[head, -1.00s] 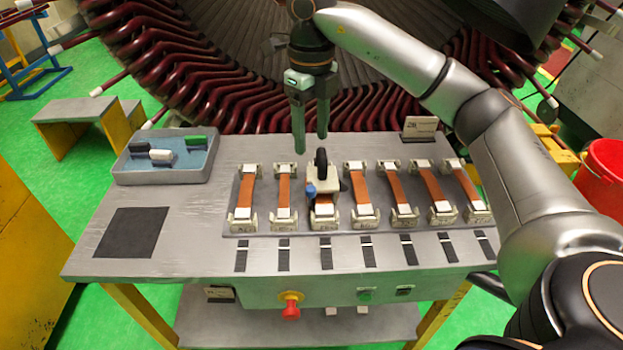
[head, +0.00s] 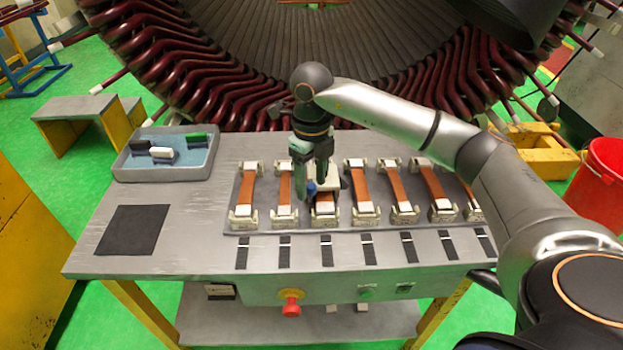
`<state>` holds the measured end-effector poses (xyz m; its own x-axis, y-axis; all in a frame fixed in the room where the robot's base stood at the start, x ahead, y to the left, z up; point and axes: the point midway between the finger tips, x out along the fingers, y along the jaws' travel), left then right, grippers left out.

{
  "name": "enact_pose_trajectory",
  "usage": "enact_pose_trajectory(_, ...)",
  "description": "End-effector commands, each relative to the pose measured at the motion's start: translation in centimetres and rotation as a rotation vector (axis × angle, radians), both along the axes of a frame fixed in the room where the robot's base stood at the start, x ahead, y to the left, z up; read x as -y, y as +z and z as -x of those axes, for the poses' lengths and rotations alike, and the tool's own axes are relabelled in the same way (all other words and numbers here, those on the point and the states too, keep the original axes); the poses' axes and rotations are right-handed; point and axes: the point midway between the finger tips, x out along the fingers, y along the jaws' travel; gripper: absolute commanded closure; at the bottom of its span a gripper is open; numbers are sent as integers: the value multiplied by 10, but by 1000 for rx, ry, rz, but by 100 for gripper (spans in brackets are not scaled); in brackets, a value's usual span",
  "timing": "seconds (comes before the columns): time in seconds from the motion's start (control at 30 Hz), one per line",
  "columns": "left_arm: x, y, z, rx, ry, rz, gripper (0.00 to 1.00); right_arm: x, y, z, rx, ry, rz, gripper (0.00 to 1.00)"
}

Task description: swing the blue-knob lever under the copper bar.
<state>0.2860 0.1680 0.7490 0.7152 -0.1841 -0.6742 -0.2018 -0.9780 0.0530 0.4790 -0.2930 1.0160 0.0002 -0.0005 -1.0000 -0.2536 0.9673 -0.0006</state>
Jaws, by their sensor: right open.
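The blue knob (head: 311,187) sits low on the left side of a pale clamp block (head: 333,185), which stands over the third copper bar (head: 324,201) from the left. The lever itself is too small and covered to make out. My right gripper (head: 311,189) points down with its jaws open. One finger is just left of the knob and the other is behind or right of it. I cannot tell whether they touch the knob. The gripper hides the upper part of the clamp. My left gripper is out of view.
Several other copper bars lie in pale end holders on both sides, close to the gripper. A blue-lined tray (head: 188,173) with small black, white and green pieces stands at the left. A dark mat (head: 133,230) lies in front of it. A red button (head: 291,306) is on the table's front.

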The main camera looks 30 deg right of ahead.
Motion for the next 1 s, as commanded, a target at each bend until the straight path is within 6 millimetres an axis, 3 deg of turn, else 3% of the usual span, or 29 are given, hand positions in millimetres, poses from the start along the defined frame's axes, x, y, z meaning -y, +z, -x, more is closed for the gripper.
enact_pose_trajectory(0.13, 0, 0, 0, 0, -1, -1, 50, 0, 0, 0, 0, -1, 0, 42)
enact_pose_trajectory(0.67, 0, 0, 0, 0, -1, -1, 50, 0, 1, 0, 0, 0, 0, 100)
enact_pose_trajectory(1.0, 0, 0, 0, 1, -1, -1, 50, 0, 1, 0, 1, 2, 0, 100)
